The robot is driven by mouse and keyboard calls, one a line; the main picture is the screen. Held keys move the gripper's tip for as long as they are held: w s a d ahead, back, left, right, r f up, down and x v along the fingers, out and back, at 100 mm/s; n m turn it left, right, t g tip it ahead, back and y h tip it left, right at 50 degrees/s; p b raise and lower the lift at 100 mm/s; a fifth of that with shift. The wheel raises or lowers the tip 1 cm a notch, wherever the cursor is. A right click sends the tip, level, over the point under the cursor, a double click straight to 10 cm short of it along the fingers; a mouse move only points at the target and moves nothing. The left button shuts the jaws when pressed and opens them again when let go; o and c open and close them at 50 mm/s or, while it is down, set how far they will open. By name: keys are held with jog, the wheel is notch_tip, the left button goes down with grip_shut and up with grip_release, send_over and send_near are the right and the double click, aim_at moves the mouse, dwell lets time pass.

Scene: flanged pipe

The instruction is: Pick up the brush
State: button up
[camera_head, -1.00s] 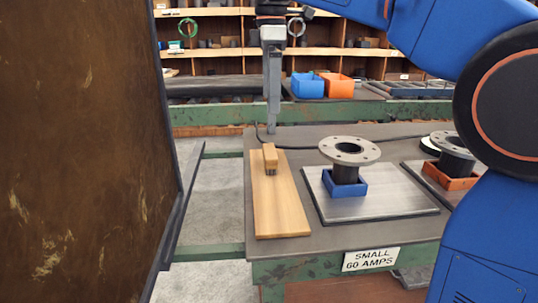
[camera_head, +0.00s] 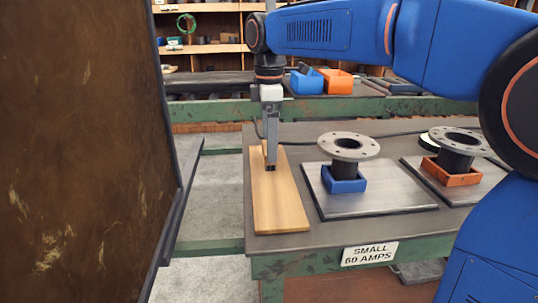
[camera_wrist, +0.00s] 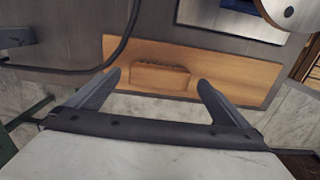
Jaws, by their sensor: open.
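The brush (camera_wrist: 160,78) is a small wooden block with dark bristles along one edge. It lies on a light wooden board (camera_head: 279,205) at the left end of the table; the board also shows in the wrist view (camera_wrist: 225,72). My gripper (camera_head: 270,165) points down over the far part of the board and hides most of the brush in the head view. In the wrist view my gripper (camera_wrist: 157,82) is open, with one finger toward each end of the brush. The fingers hold nothing. I cannot tell the exact height of the fingertips above the board.
A flanged pipe (camera_head: 348,147) stands in a blue holder (camera_head: 344,180) on a metal plate right of the board. Another flanged pipe (camera_head: 456,152) stands in an orange holder (camera_head: 450,173). A dark cable (camera_wrist: 122,48) runs near the board. A rusty panel (camera_head: 75,150) stands left.

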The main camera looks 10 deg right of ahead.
jog(key=shift+f, duration=1.45)
jog(key=c, duration=1.2)
jog(key=shift+r, duration=0.15)
notch_tip(320, 180, up, 10)
jog(key=shift+f, duration=0.1)
